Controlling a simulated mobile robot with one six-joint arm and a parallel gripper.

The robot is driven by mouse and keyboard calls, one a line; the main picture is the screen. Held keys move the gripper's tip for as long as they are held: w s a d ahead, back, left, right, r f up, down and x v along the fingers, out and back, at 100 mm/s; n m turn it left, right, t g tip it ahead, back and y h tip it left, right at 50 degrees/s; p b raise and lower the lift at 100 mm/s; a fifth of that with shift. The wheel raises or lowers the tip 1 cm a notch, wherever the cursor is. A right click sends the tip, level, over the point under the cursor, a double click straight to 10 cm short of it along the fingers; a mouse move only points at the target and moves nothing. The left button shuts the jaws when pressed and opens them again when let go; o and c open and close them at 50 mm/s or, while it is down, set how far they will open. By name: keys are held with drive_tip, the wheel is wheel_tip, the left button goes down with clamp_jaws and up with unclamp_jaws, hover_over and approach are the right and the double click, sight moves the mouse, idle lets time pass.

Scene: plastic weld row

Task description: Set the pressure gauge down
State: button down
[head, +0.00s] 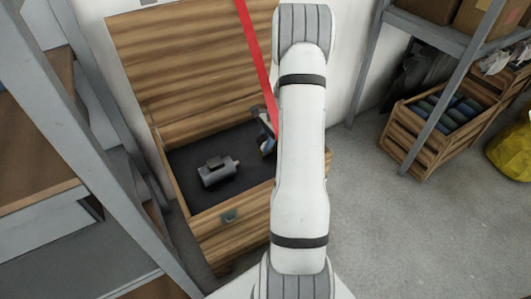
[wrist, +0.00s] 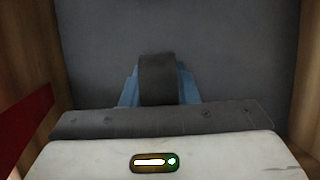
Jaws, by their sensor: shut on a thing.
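My gripper (wrist: 158,72) points down into the open wooden chest (head: 232,219), over its dark lining. In the wrist view it is shut on a dark, rounded thing (wrist: 158,84), which I take to be the pressure gauge. No dial face shows. In the head view my gripper (head: 266,136) is mostly hidden behind my arm at the chest's right side, and I cannot make out the gauge there. Whether the gauge touches the lining I cannot tell.
A grey, motor-like part (head: 218,171) lies in the chest, left of my gripper. The raised lid (head: 180,50) stands behind. A red bar (head: 255,55) slants down close to my arm. Shelving (head: 110,130) stands left; a crate of dark rolls (head: 440,115) stands right. Lining around the motor-like part is bare.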

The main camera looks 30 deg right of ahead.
drive_tip(key=shift+f+b, duration=0.6)
drive_tip(key=shift+f, duration=1.35)
drive_tip(key=shift+f, duration=0.15)
drive_tip(key=c, duration=1.1)
unclamp_jaws()
